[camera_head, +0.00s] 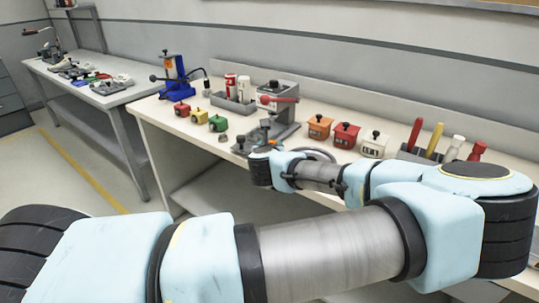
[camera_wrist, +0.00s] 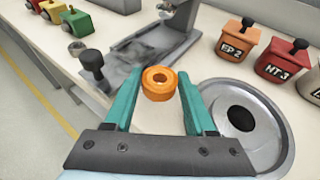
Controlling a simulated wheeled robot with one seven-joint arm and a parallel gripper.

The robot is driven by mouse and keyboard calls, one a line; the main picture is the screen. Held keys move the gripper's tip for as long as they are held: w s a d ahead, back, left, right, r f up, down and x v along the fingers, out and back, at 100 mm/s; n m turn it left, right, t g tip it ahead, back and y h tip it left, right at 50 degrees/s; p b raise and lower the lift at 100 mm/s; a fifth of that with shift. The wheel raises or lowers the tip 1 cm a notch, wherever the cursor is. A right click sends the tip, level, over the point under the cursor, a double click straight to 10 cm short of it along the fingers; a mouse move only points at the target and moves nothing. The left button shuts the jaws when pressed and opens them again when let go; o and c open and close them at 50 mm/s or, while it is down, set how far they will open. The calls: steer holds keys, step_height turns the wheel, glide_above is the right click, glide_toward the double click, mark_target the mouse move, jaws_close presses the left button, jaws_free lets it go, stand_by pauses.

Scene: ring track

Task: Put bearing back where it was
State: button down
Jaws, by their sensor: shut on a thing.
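The bearing (camera_wrist: 158,92), an orange ring with a dark centre hole, is between the teal fingertips of my gripper (camera_wrist: 160,84) in the wrist view. My gripper is shut on it, in front of the grey press with a red lever (camera_head: 291,111). The press's flat base (camera_wrist: 128,57) is just beyond the bearing in the wrist view. In the head view my gripper (camera_head: 262,148) is small at the bench's front edge, and I cannot make out the bearing there.
A round grey dish-like part with a dark centre (camera_wrist: 262,142) is close right of my gripper. Orange (camera_head: 319,127), red (camera_head: 345,136) and white (camera_head: 373,145) labelled boxes stand right of the press. A small grey piece (camera_wrist: 77,48) and coloured blocks (camera_head: 218,123) are left. A black-knobbed post (camera_wrist: 92,62) stands near my left finger.

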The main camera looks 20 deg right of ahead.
steer(key=shift+a+f+p, duration=0.1)
steer(key=shift+f+p, duration=0.25)
steer(key=shift+f, duration=1.65)
steer(key=shift+f, duration=0.1)
steer(key=c, duration=0.5)
jaws_free()
steer(key=shift+s, duration=0.15)
steer(key=b+v, duration=0.2)
steer(key=v, duration=1)
